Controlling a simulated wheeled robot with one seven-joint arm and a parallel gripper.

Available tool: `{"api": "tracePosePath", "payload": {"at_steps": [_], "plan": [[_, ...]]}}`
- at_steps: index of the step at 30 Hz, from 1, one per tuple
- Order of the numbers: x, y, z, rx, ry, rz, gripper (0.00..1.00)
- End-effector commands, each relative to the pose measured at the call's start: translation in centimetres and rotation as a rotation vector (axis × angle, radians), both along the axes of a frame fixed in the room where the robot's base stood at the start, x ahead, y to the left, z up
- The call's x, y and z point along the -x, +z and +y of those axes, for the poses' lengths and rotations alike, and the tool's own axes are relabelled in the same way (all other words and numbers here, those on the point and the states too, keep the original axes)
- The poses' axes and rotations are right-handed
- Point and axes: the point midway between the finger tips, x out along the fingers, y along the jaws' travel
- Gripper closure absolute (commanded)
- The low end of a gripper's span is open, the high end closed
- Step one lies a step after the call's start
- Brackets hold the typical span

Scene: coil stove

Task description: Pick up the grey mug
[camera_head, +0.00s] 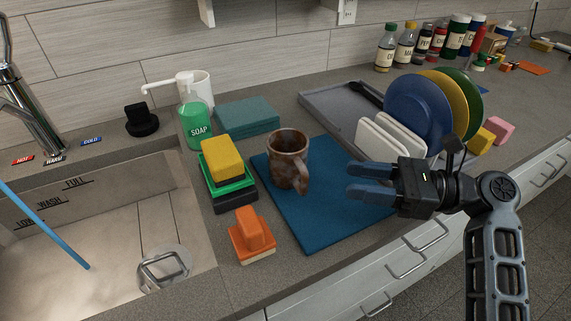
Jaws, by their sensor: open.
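The only clear mug (286,160) is a mottled brown-grey one, not plain grey. It stands upright on the blue mat (325,222), near its back left part, and its handle points toward the front right. My gripper (352,181) is open and empty to the right of the mug. Its two blue fingers point left toward the mug, with a visible gap between them and it. No part of the mug is hidden by my gripper.
Stacked sponges (222,160), an orange brush (252,236) and a green soap bottle (195,125) stand left of the mug. A dish rack with plates (415,105) is behind my gripper. The sink (110,215) is at left. The mat's front is clear.

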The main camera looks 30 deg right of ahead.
Motion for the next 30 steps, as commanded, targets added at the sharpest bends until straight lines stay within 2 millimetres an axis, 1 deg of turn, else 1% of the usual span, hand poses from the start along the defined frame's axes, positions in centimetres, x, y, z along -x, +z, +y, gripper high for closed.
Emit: {"api": "tracePosePath", "payload": {"at_steps": [1,5,14,21,24,30], "plan": [[0.0,-1.1,0.0,-0.003,-0.001,0.004,0.55],[0.0,-3.0,0.0,-0.002,-0.001,0.002,0.55],[-1.2,-3.0,1.7,0.001,0.002,0.001,0.55],[-3.5,-2.9,4.8,0.001,0.003,0.000,0.55],[-4.2,-2.9,5.6,0.001,0.001,-0.001,0.55],[-4.5,-2.9,6.0,0.001,-0.001,-0.001,0.55]]}}
